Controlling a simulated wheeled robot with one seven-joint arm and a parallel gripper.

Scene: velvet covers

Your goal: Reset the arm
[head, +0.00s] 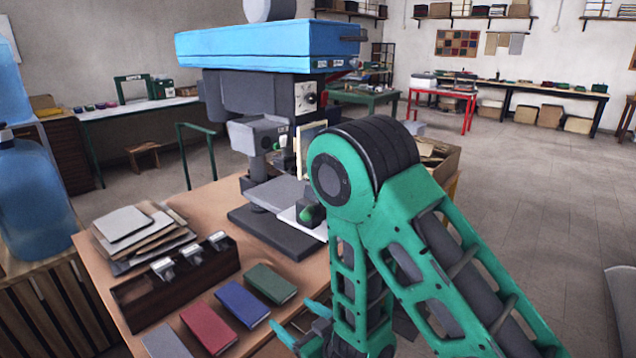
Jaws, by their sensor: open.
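My green arm comes in from the lower right, bends at a dark elbow joint, and reaches down to the table. My gripper (301,322) is at the bottom middle, at the table's near edge, with two teal fingers apart and nothing seen between them. Its wrist is partly hidden by the arm and the frame's bottom edge. A green cover (270,284) lies just up and left of the fingers. A blue cover (242,304), a red cover (208,328) and a grey cover (166,342) lie in a row to the left.
A press machine (272,45) with a blue top stands on the wooden table (222,196) behind my arm. A dark wooden rack (172,285) and a stack of sheets (140,238) are on the left. Open floor (540,190) lies to the right.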

